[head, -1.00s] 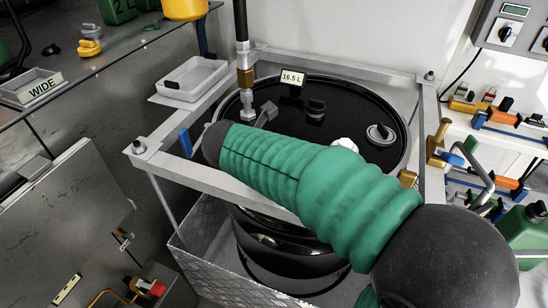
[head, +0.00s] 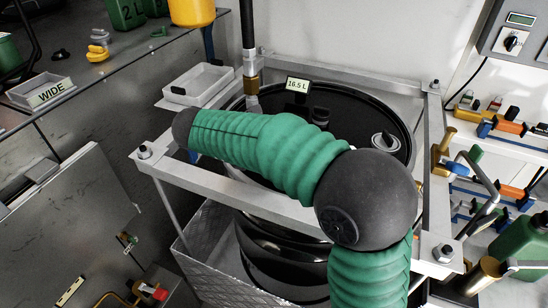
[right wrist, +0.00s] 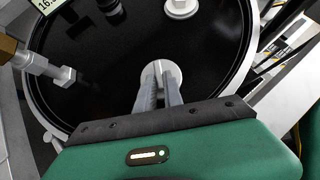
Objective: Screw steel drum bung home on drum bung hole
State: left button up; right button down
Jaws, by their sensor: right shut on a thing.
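The black drum (head: 362,112) stands inside a metal frame, with its lid facing up. In the right wrist view, my right gripper (right wrist: 159,84) is shut on a round, pale grey bung (right wrist: 161,70) over the black lid (right wrist: 105,75). The fingers hide part of the bung. I cannot tell whether it touches the lid or how deep it sits. The bung hole is not visible. In the head view, my green right arm covers the front of the lid and hides the gripper and bung. My left gripper is not in view.
A pale round cap (head: 385,145) sits on the lid's right side, and a dark cap (head: 320,116) farther back. A pipe with a brass fitting (head: 251,84) rises at the lid's left. The metal frame (head: 428,150) surrounds the drum. A white tray (head: 198,82) stands at back left.

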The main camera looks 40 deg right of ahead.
jog(key=m+g+p, duration=0.2)
jog(key=m, duration=0.1)
jog(key=shift+w, duration=0.35)
jog(key=shift+f+m+g+y, duration=0.1)
jog(key=shift+m+g+y, duration=0.2)
jog(key=shift+m+g, duration=0.2)
jog(key=shift+p, duration=0.35)
jog(key=shift+w+m+g+p, duration=0.15)
jog(key=shift+m+g+p, duration=0.25)
jog(key=shift+m+p, duration=0.15)
jog(key=m+p, duration=0.1)
jog(key=m+g+y+p, duration=0.1)
jog(key=m+g+p, duration=0.1)
jog(key=shift+w+d+y, duration=0.3)
jog(key=shift+y, duration=0.1)
jog(key=shift+m+p, duration=0.25)
jog(key=shift+p, duration=0.05)
